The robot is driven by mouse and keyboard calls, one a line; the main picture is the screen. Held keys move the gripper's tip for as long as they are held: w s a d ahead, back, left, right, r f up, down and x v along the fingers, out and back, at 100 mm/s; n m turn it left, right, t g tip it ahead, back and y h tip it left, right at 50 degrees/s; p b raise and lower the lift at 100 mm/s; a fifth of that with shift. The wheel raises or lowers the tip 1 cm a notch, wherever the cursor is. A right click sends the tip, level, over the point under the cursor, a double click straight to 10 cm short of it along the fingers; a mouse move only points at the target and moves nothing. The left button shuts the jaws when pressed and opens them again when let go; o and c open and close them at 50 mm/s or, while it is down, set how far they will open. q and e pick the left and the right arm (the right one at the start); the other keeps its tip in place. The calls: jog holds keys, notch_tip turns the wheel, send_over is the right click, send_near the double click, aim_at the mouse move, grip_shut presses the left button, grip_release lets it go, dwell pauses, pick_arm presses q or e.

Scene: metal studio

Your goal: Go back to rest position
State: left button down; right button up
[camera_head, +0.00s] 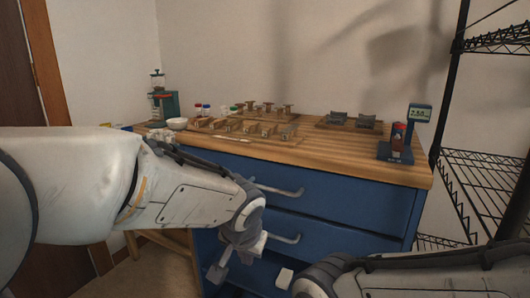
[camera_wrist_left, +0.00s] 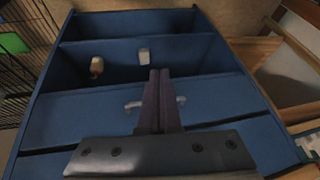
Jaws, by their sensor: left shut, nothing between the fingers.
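My left arm reaches in from the left in the head view. Its gripper (camera_head: 217,273) points down in front of the blue drawer cabinet (camera_head: 345,208). In the left wrist view, the two dark fingers (camera_wrist_left: 160,75) are pressed together with nothing between them. Behind them are the blue cabinet front (camera_wrist_left: 75,118) and its open compartments. A small white object (camera_wrist_left: 144,56) and a brown-and-white object (camera_wrist_left: 96,66) are in a compartment, apart from the fingers. My right arm shows at the lower right of the head view, but its gripper is not visible.
The wooden worktop (camera_head: 338,152) carries wooden trays with small items, a white bowl (camera_head: 177,124), a green device (camera_head: 165,105) and a scale-like device (camera_head: 396,152). Metal drawer handles (camera_head: 280,191) project from the cabinet near my left gripper. A black wire rack (camera_head: 485,180) stands right.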

pick_arm(q)
jog(key=s+a+f+n+g, duration=0.1)
jog(key=s+a+f+n, duration=0.1)
jog(key=s+a+f, duration=0.4)
jog(key=s+a+f+n+g, duration=0.2)
jog(key=s+a+f, duration=0.15)
jog(key=a, duration=0.45)
jog(key=s+d+r+m+g+h+p, duration=0.1)
jog(key=s+d+r+m, duration=0.25)
jog(key=s+d, duration=0.35)
jog(key=s+d+r+m+g, duration=0.1)
jog(key=s+d+r+m, duration=0.25)
jog(key=s+d, duration=0.3)
notch_tip(320, 180, up, 37)
jog(key=p, duration=3.8)
jog(key=shift+a, duration=0.2)
jog(key=shift+s, duration=0.1)
jog(key=shift+d, duration=0.1)
